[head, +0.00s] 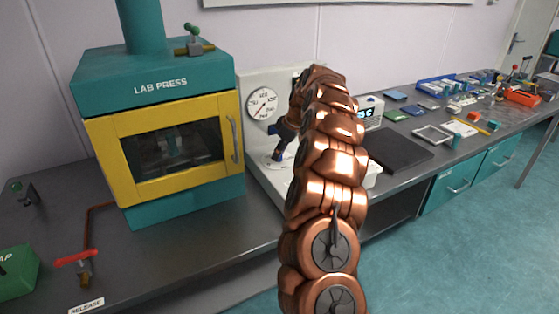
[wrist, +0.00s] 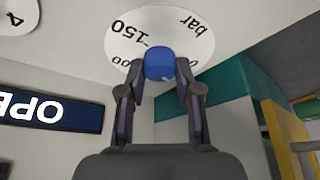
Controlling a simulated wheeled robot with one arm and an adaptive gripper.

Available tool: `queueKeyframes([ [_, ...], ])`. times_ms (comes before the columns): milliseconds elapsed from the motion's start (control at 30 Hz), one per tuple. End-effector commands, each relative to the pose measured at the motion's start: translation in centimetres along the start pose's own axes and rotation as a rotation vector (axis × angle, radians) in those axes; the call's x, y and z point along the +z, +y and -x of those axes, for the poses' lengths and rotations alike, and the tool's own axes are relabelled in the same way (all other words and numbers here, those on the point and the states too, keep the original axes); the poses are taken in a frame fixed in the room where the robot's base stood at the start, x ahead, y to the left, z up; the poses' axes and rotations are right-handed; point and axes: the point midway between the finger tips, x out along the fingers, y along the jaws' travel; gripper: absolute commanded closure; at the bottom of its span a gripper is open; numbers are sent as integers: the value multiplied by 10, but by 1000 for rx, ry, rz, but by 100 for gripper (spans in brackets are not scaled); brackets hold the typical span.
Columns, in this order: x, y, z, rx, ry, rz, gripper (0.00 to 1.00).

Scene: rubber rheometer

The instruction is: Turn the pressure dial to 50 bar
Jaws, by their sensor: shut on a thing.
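The pressure dial's blue knob (wrist: 159,62) shows in the wrist view in front of a round white scale plate (wrist: 172,28). The plate reads "bar" and "150", seen upside down; other figures are partly hidden. My gripper (wrist: 160,72) has a finger on each side of the knob and is shut on it. In the head view the scale plate (head: 270,163) is low on the pale panel, partly covered by my gripper and arm. The knob's pointer setting cannot be read.
A round gauge (head: 263,103) with a red needle is above the dial. The teal lab press (head: 160,85) with its yellow door stands close left. A dark "OPE" sign (wrist: 45,110) is beside the gripper. A black mat (head: 400,150) lies right of my arm.

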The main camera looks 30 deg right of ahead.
Motion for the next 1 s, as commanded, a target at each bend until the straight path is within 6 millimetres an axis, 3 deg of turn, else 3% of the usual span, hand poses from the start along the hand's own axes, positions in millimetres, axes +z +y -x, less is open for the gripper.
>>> queueKeyframes([
  [600,0,-3,-3,205,-2,-495,100],
  [1000,-2,-3,-1,271,1,-649,100],
])
